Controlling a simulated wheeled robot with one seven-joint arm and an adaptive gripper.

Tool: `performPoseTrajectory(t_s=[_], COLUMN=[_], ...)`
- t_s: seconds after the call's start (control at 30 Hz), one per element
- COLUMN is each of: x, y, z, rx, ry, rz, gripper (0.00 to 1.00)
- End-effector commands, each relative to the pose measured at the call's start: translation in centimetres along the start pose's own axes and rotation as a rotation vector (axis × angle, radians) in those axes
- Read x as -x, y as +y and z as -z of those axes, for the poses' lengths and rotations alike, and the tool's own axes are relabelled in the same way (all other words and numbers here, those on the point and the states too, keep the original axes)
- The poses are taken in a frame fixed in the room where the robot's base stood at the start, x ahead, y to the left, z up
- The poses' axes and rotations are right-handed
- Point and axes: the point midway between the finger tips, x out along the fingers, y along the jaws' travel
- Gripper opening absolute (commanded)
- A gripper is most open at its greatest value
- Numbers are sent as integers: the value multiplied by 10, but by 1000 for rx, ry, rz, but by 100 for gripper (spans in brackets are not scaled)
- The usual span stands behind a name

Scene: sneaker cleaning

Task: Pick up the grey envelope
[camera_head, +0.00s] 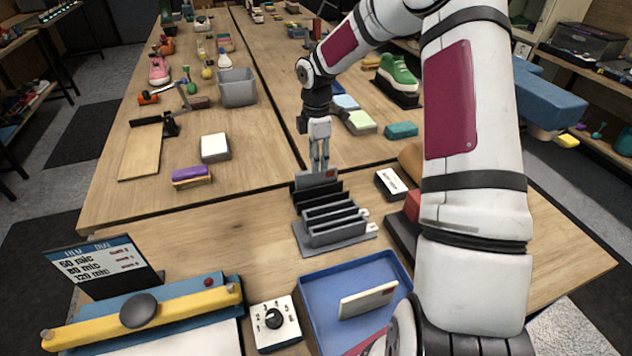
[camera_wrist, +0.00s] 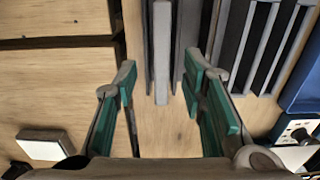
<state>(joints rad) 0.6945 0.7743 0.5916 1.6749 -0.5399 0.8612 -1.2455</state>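A thin light-grey edge (camera_wrist: 162,45), seemingly the envelope's, lies between the fingers' lines, with a gap on both sides. Whether the fingertips reach down past its top edge I cannot tell.
In front are a blue tray (camera_head: 288,300) holding a pale envelope (camera_head: 368,301), a dial box (camera_head: 274,321) and a yellow-blue sealer (camera_head: 140,312). A small white-topped box (camera_head: 390,184) lies right of the rack. The wood left of the rack is clear.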

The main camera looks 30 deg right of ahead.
Motion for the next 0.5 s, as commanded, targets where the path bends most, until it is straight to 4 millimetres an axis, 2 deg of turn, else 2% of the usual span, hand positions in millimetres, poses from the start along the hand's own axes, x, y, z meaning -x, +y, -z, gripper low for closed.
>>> performPoseTrajectory(t_s=[0.17, 0.4, 0.5], x=[-15, -48, -53], y=[-2, -2, -1], z=[1, 2, 2], rx=[1, 0, 0], ry=[1, 1, 0], rz=[2, 2, 0], gripper=[38, 38, 38])
